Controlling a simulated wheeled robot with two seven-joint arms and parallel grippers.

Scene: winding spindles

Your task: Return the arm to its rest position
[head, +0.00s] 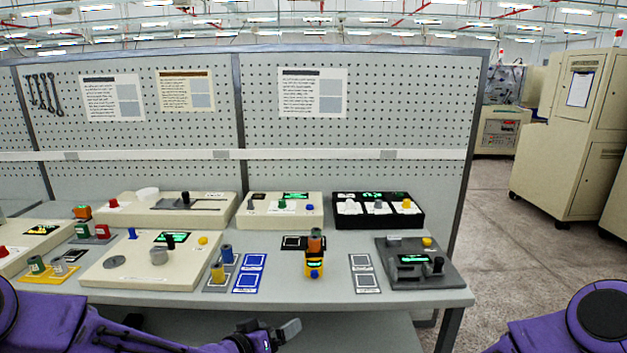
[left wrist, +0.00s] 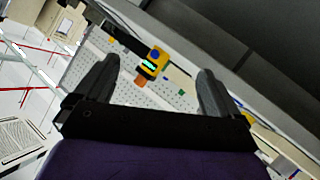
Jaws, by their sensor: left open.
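My left arm (head: 110,325) comes in purple from the lower left of the head view. Its gripper (head: 285,331) is low in front of the bench's front edge, below the tabletop in the picture. In the left wrist view the two dark fingers (left wrist: 156,82) stand wide apart with nothing between them in their grasp. A yellow device with an orange top (head: 315,256) stands upright on the bench, apart from the gripper; it also shows beyond the fingers in the left wrist view (left wrist: 152,64). My right arm (head: 570,332) shows only as purple links at lower right; its gripper is out of view.
The grey bench (head: 420,297) carries several beige control boxes, a black box (head: 378,222) and a dark grey station (head: 416,262) at right. Blue-framed pads (head: 248,274) lie near the middle front. A pegboard stands behind. Open floor lies right of the bench.

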